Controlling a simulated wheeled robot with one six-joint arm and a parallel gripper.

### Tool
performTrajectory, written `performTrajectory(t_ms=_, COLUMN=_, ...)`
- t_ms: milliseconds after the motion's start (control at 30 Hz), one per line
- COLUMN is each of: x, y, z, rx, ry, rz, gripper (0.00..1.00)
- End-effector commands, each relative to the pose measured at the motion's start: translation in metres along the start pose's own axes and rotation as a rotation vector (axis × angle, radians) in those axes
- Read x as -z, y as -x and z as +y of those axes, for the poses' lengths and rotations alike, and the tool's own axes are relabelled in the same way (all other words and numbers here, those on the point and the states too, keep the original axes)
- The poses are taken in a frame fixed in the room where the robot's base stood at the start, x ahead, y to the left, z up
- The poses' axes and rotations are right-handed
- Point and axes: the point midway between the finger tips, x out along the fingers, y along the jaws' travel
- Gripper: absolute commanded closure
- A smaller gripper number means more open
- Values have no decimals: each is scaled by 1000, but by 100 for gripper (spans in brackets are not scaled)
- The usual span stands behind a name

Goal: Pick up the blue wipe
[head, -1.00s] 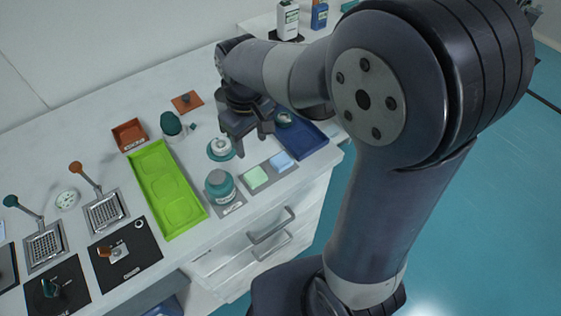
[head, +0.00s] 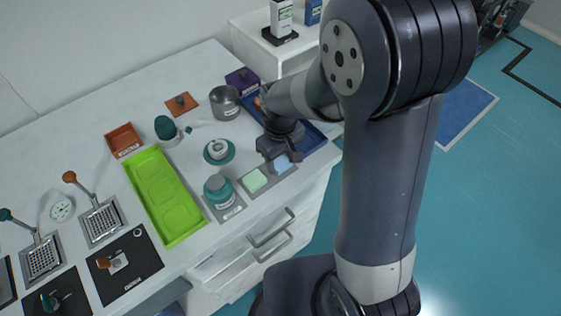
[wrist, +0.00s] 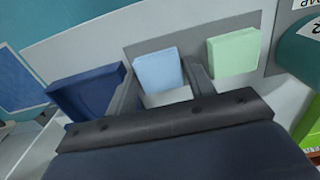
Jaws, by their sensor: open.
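The blue wipe (head: 283,164) is a small light-blue block on a grey mat (head: 269,174), to the right of a pale green wipe (head: 254,180). My gripper (head: 281,154) is right over the blue wipe and hides part of it in the head view. In the wrist view the gripper (wrist: 163,85) is open, with one finger to each side of the blue wipe (wrist: 158,67). The right finger lies in the gap before the green wipe (wrist: 233,52). I cannot tell whether either finger touches the blue wipe.
A dark blue tray (head: 318,139) lies close on the right of the gripper; it shows in the wrist view too (wrist: 88,92). A teal jar (head: 218,190) stands left of the wipes, by a lime tray (head: 168,198). A steel cup (head: 224,104) stands behind. The table's front edge is near.

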Motion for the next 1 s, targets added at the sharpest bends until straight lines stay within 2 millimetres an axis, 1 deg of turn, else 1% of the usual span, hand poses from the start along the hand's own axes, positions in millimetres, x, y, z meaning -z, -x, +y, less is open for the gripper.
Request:
performTrajectory(t_ms=133, x=0, y=0, z=0, rx=0, ry=0, rz=0, gripper=49)
performTrajectory(t_ms=467, x=0, y=0, z=0, rx=0, ry=0, rz=0, gripper=76)
performTrajectory(t_ms=733, x=0, y=3, z=0, rx=0, ry=0, rz=1, gripper=77)
performTrajectory(t_ms=867, x=1, y=18, z=0, rx=-1, ry=0, rz=4, gripper=77)
performTrajectory(t_ms=1000, x=1, y=46, z=0, rx=-2, ry=0, rz=7, gripper=77)
